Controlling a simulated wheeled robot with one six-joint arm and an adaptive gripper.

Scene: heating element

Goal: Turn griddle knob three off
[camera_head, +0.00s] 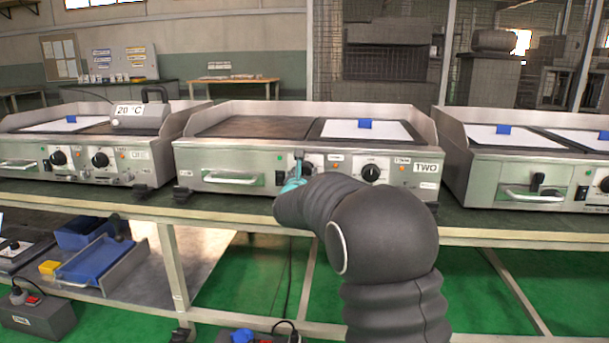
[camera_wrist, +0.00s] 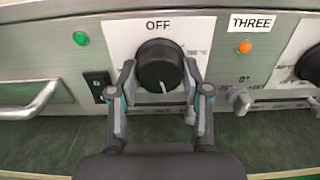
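The round black griddle knob (camera_wrist: 160,66) fills the middle of the wrist view on a white dial plate marked OFF at the top. Its white pointer line is toward the bottom, away from OFF. A THREE label (camera_wrist: 251,22) is on the panel to the right. My gripper (camera_wrist: 160,75) has one finger on each side of the knob, close to its edges; I cannot tell whether both touch it. In the head view the knob (camera_head: 308,168) is on the front of the griddle marked TWO (camera_head: 426,168), partly hidden by my gripper (camera_head: 293,183).
A second knob (camera_head: 371,173) sits to the right on the same panel. A drawer handle (camera_wrist: 42,100) and black switch (camera_wrist: 98,85) are left of the knob. A small grey lever (camera_wrist: 240,101) is at lower right. Other griddles stand on both sides.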

